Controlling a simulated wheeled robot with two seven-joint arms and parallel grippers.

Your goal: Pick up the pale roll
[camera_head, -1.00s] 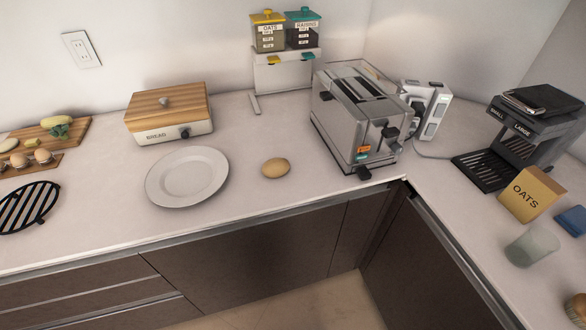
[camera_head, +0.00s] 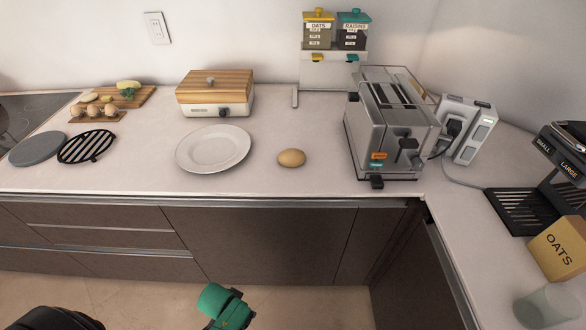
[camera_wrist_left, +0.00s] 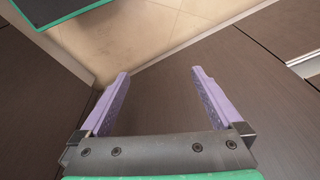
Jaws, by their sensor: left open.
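The pale roll (camera_head: 291,158) is a small tan oval lying on the light counter, between the white plate and the toaster, near the front edge. My left gripper (camera_wrist_left: 160,88) shows in the left wrist view with its two purple fingers spread and nothing between them. It faces dark cabinet fronts, and the roll is not in that view. In the head view a green and black part of my arm (camera_head: 226,306) is low in front of the cabinets, well below the roll. My right gripper is not seen.
A white plate (camera_head: 213,149) lies left of the roll, with a bread box (camera_head: 215,93) behind it. A steel toaster (camera_head: 395,130) stands to the right, its lever toward the front. Bare counter surrounds the roll. Dark cabinets (camera_head: 270,240) drop below the counter edge.

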